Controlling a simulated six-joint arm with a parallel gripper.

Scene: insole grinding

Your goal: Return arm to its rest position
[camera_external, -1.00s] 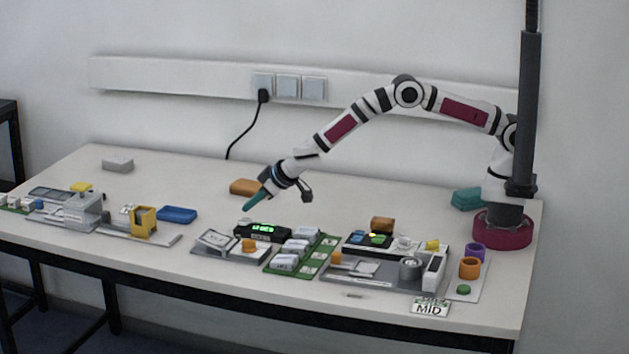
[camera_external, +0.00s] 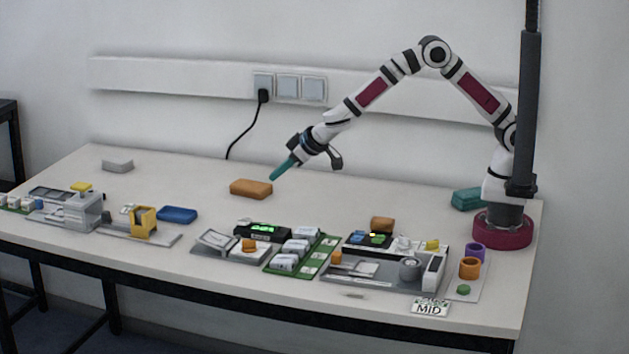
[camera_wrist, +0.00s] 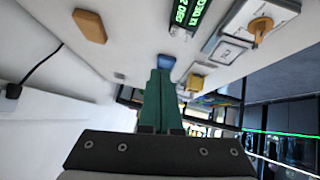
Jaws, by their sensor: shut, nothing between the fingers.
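My gripper (camera_external: 272,177) has teal fingers and hangs above the back middle of the table, tilted down to the left. It is shut and empty, with its tips close to an orange-brown block (camera_external: 251,188) in the outside view; I cannot tell the exact gap. In the wrist view the two fingers (camera_wrist: 160,76) lie together with nothing between them. My arm is bent, with its elbow raised high over the table.
The table (camera_external: 350,205) is clear below the arm. Along its front stand a black display (camera_external: 262,231), a green board (camera_external: 302,254) and a grey station (camera_external: 375,275). A blue tray (camera_external: 177,215) lies left, a teal block (camera_external: 468,199) right. A dark vertical pole (camera_external: 529,110) stands beside the base.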

